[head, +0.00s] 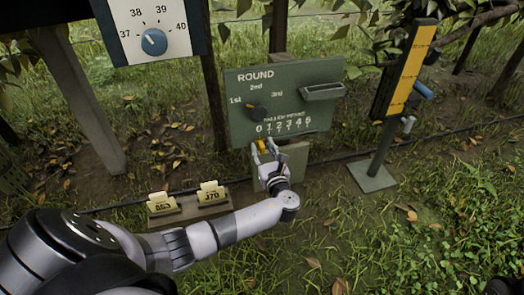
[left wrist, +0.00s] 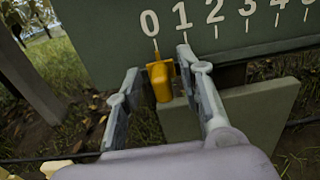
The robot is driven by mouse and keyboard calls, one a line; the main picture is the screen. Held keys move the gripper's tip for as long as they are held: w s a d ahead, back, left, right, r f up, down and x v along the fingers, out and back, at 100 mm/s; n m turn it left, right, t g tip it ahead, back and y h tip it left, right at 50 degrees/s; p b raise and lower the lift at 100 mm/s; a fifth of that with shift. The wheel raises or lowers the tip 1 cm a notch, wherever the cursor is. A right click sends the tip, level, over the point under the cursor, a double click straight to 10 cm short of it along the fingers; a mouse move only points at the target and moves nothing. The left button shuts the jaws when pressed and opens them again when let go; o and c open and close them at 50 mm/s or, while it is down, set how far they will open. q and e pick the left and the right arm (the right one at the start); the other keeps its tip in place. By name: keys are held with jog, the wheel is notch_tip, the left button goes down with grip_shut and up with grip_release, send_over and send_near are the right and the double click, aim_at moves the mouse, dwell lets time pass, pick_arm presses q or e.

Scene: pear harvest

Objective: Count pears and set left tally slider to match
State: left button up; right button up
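The green tally board (head: 240,88) is headed ROUND and carries a scale from 0 to 5 along its lower edge. The yellow slider (left wrist: 161,82) sits under the 0 mark in the left wrist view; it also shows in the head view (head: 262,146). My left gripper (left wrist: 158,63) is open, with one finger on each side of the slider. Small gaps show between the slider and both fingers. A dark knob (head: 258,112) sits near 1st on the board. I make out no pears. My right gripper is not clearly in view.
A dial panel (head: 178,20) reading 37 to 40 stands at upper left. A yellow gauge post (head: 405,70) with a grey foot stands right. Two yellow number cards (head: 210,192) sit on a low block below the board. Grass and leaves cover the ground.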

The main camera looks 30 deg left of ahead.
pick_arm(q)
jog(key=shift+x, duration=0.8)
jog(key=shift+c, duration=0.4)
grip_shut()
